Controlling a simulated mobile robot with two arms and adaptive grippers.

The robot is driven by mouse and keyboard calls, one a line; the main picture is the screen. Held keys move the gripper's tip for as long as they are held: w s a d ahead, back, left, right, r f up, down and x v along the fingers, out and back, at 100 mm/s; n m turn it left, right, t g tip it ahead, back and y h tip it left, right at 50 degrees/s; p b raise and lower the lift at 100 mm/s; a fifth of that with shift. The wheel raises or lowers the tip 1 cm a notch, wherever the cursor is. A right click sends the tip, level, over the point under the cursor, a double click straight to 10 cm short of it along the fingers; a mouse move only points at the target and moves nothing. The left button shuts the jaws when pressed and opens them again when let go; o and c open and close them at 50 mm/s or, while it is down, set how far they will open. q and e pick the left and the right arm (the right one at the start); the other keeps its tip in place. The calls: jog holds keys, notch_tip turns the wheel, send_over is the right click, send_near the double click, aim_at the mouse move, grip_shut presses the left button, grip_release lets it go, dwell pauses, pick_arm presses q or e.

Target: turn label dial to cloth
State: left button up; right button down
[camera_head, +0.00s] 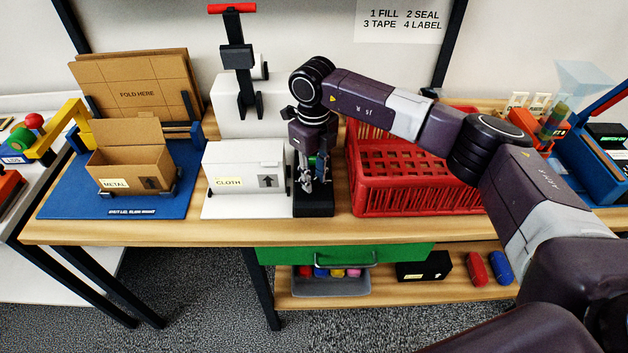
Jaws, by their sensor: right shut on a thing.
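My right gripper (311,184) points down over a small black block (314,208) just right of the white box. It is shut on what appears to be the label dial, which the fingers mostly hide; its pointer and setting cannot be read. An open cardboard box (133,165) on the left carries a METAL label (115,184). My left gripper is not in view.
A red crate (415,198) stands right of the gripper, under my right arm. A white press with a red handle (232,8) stands behind the white box. A blue base (70,195) holds the cardboard box. A green drawer (283,255) is below the tabletop.

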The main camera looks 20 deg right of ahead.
aim_at(314, 180)
jog(key=m+b, duration=0.1)
jog(key=m, duration=0.3)
jog(key=shift+w+r, duration=0.1)
jog(key=shift+r+m+b, duration=0.1)
jog(key=shift+m+b, duration=0.5)
jog(key=shift+m, duration=1)
jog(key=shift+w, duration=0.1)
jog(key=c, duration=2)
grip_release()
jog(key=o, duration=0.4)
notch_tip(314, 180, up, 12)
